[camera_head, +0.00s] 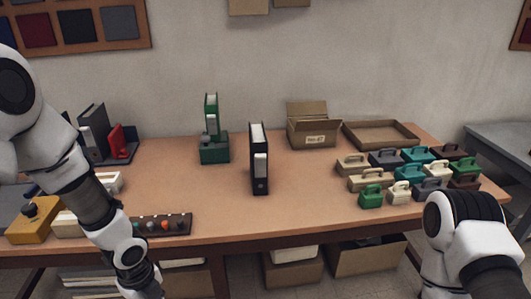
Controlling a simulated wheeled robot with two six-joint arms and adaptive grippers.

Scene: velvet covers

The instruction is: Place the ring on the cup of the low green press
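A dark green block-like object (214,149) stands on the table left of centre, with an upright green binder-like piece (211,112) at its top; I cannot tell whether this is the press, and no cup is clear on it. Several small handled blocks stand in rows at the right; a green one (371,197) is at the front. I cannot make out a ring. My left arm reaches down at the left and my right arm is at the lower right. Neither gripper's fingers show.
A black binder (259,160) stands mid-table. An open cardboard box (313,126) and a shallow tray (345,130) are at the back. A dark strip with coloured knobs (162,225) and a yellow box (35,222) lie front left. The table front centre is clear.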

